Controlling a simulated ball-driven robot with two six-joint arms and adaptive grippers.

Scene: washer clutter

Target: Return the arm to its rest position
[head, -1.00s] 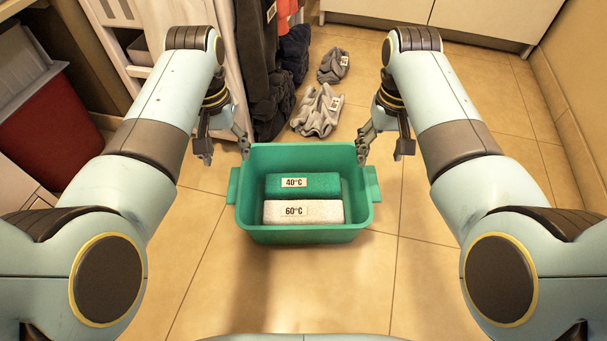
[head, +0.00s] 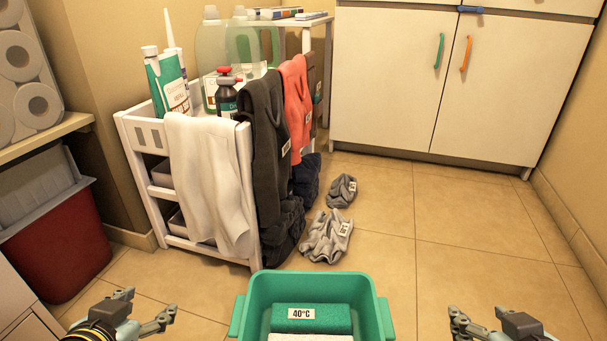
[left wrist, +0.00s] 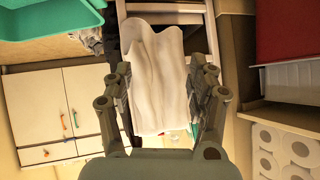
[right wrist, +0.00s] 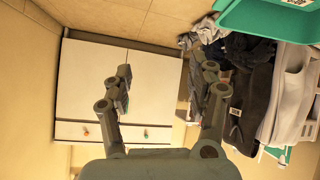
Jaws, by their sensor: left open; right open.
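My left gripper (head: 150,308) is low at the left in the head view, left of the green basket (head: 237,318). Its fingers are apart and empty, as the left wrist view also shows (left wrist: 162,75). My right gripper (head: 475,318) is low at the right, right of the basket. Its fingers are apart and empty, also in the right wrist view (right wrist: 166,80). Neither gripper touches the basket. The basket holds a green block labelled 40°C (head: 345,318) and a white block (head: 310,337), partly cut off by the frame edge. Most of both arms is out of the head view.
A white cart (head: 160,240) at the left carries bottles and hanging cloths, including a white one (head: 205,180). Two grey garments (head: 327,235) lie on the floor behind the basket. A white cabinet (head: 390,80) stands at the back. The floor at right (head: 470,230) is clear.

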